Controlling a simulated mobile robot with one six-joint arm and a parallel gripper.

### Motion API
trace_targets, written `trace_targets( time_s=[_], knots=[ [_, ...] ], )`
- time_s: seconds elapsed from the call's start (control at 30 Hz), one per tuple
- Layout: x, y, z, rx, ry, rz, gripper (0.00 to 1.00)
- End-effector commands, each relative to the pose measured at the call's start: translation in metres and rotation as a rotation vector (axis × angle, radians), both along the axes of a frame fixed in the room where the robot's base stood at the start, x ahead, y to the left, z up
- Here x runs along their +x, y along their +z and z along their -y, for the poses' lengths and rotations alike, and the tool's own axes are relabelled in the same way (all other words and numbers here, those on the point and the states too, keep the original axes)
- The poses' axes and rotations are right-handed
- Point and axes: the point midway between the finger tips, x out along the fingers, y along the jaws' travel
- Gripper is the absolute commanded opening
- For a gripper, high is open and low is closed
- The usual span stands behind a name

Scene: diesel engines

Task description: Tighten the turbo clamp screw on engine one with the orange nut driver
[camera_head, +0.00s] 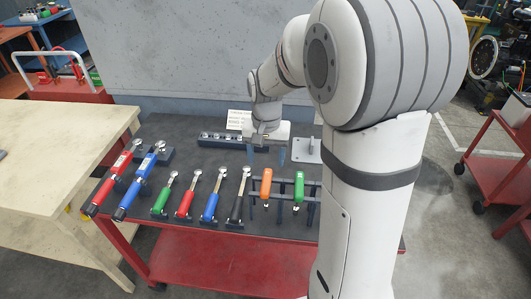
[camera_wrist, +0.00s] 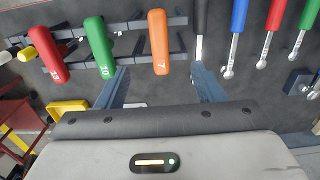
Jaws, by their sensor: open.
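The orange nut driver (camera_head: 266,183) stands handle up in a rack on the cart, left of a green-handled driver (camera_head: 299,186). In the wrist view its orange handle (camera_wrist: 158,43) bears a 7 and lies in line with the gap between my fingers. My gripper (camera_head: 267,155) is open and empty, with its fingers pointing down. In the head view it is on the far side of the orange handle, apart from it. The wrist view also shows my gripper's two fingers (camera_wrist: 160,84). I cannot make out the turbo clamp screw or engine one.
Ratchets (camera_head: 210,205) and two torque wrenches (camera_head: 140,185) lie left of the driver rack on the dark cart top (camera_head: 200,160). A wooden table (camera_head: 60,150) stands left.

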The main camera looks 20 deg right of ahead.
Motion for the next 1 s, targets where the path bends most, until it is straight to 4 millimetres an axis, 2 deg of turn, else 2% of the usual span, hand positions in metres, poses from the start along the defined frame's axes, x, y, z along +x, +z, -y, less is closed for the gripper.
trace_targets(
  time_s=[0.03,0.7,1.0],
  knots=[
    [0.0,-0.009,0.0,0.0,0.0,-0.001,0.62],
    [0.0,-0.076,0.001,0.0,-0.001,0.0,0.62],
    [0.0,-0.091,0.001,0.0,-0.001,0.0,0.62]
  ],
)
